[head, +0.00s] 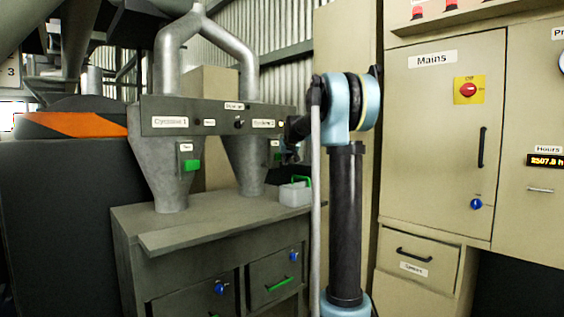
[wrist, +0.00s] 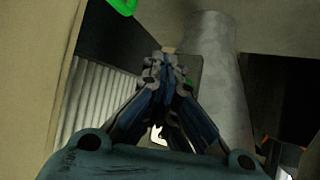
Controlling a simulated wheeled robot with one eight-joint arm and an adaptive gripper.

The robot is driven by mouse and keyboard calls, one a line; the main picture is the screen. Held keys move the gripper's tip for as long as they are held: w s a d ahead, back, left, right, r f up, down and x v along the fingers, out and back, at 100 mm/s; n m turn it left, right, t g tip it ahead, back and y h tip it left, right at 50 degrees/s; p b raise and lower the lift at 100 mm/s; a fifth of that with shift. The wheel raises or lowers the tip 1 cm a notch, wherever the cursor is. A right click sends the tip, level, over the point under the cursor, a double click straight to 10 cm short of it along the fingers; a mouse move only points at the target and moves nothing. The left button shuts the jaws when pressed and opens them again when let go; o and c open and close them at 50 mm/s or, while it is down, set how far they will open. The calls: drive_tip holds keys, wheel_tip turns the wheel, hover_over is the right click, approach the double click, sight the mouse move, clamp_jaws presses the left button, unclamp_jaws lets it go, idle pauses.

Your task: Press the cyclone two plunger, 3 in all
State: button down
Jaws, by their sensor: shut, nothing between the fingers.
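The cyclone two cone (head: 246,160) hangs under the dark panel in the head view, right of the cyclone one cone (head: 170,165). The green plunger of cyclone two (head: 277,157) is on a small plate on the cone's right side, partly hidden by my gripper (head: 286,155). In the wrist view, my gripper (wrist: 165,62) is shut and empty, its fingertips in front of a grey plate on the cone. A bit of green (wrist: 188,84) shows just right of the fingertips. I cannot tell whether the fingers touch the plunger.
A grey cabinet (head: 205,228) with drawers stands below the cones. A pale container (head: 295,194) with a green handle sits on its top, below my gripper. The beige Mains cabinet (head: 430,120) stands to the right. Cyclone one has its own green plunger (head: 192,165).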

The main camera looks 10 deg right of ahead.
drive_tip(key=shift+w+a, duration=0.25)
drive_tip(key=shift+w, duration=0.1)
idle(0.6)
drive_tip(key=shift+s+d, duration=0.1)
drive_tip(key=shift+s, duration=0.05)
drive_tip(key=shift+s+d, duration=0.85)
drive_tip(key=shift+s, duration=0.3)
drive_tip(key=s+d, duration=0.1)
drive_tip(key=s, duration=0.1)
drive_tip(key=s+d, duration=0.2)
idle(0.5)
idle(1.8)
